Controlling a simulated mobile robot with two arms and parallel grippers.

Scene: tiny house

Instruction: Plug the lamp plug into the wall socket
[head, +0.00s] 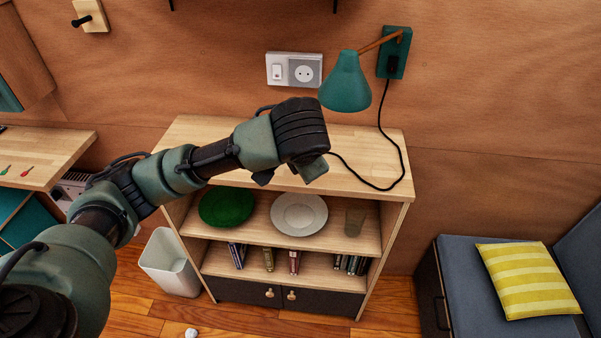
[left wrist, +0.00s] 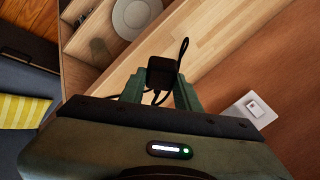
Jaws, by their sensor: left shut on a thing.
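The green wall lamp (head: 346,82) hangs from its bracket at the upper right of the head view. Its black cord (head: 404,160) runs down onto the cabinet top and in behind my left gripper (head: 290,176). In the left wrist view the left gripper (left wrist: 160,92) is shut on the black lamp plug (left wrist: 162,72), held between its fingertips. The plug is hidden by the gripper in the head view. The white and grey wall socket (head: 305,71) is on the wall beyond the gripper, apart from the plug. My right gripper is not in view.
The wooden cabinet (head: 190,132) stands against the wall under the socket. Its shelf holds a green plate (head: 226,206), a white plate (head: 299,213) and a glass (head: 354,221). A switch (head: 277,70) sits beside the socket. A white bin (head: 168,263) stands at left.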

